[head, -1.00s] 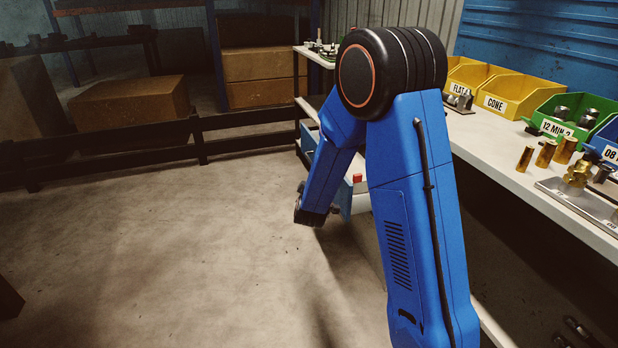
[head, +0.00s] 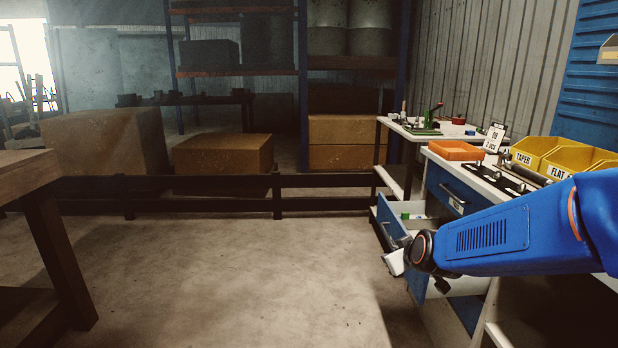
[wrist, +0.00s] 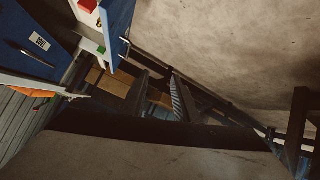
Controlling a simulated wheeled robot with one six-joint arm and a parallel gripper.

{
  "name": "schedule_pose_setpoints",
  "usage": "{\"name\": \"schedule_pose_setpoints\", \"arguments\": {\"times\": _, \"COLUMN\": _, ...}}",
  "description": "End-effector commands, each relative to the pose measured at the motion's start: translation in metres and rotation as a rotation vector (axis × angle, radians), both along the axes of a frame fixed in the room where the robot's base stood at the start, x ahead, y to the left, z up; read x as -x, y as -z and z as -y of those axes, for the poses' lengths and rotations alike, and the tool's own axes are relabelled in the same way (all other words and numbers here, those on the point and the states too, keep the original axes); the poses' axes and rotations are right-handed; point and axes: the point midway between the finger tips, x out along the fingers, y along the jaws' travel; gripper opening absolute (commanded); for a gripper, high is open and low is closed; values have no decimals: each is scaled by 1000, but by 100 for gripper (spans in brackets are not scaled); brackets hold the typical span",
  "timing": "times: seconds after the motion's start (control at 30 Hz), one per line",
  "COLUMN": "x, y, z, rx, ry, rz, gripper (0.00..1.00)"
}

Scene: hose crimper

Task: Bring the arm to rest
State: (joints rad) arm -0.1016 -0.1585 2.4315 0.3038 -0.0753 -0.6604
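My blue arm (head: 490,240) reaches in from the right edge of the head view, its forearm nearly level and its dark wrist beside the workbench's drawers. My gripper (wrist: 158,95) shows in the wrist view as two dark fingers standing apart, with nothing between them. In the head view the gripper is small and partly hidden near the wrist. An open blue drawer (head: 391,222) stands just behind the wrist in the head view, with small green and white items in it. I cannot tell whether the gripper touches it.
The white workbench (head: 470,172) carries an orange tray (head: 457,150), a sign (head: 494,137) and yellow bins (head: 540,150). A wooden table (head: 25,172) stands at left. A dark low rail (head: 230,182) crosses behind. The floor (head: 250,270) between is clear.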

Motion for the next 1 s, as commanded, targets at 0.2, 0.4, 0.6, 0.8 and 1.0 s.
{"name": "schedule_pose_setpoints", "arguments": {"times": 0.2, "x": 68, "y": -17, "z": 4, "rx": -88, "ry": 26, "rz": -114, "gripper": 28}}
{"name": "schedule_pose_setpoints", "arguments": {"times": 0.4, "x": 136, "y": -24, "z": 11, "rx": -144, "ry": 77, "rz": -229, "gripper": 28}}
{"name": "schedule_pose_setpoints", "arguments": {"times": 0.6, "x": 207, "y": -26, "z": 23, "rx": -183, "ry": 155, "rz": -343, "gripper": 28}}
{"name": "schedule_pose_setpoints", "arguments": {"times": 0.8, "x": 277, "y": -24, "z": 37, "rx": -206, "ry": 258, "rz": -445, "gripper": 28}}
{"name": "schedule_pose_setpoints", "arguments": {"times": 1.0, "x": 324, "y": -20, "z": 48, "rx": -215, "ry": 340, "rz": -512, "gripper": 28}}
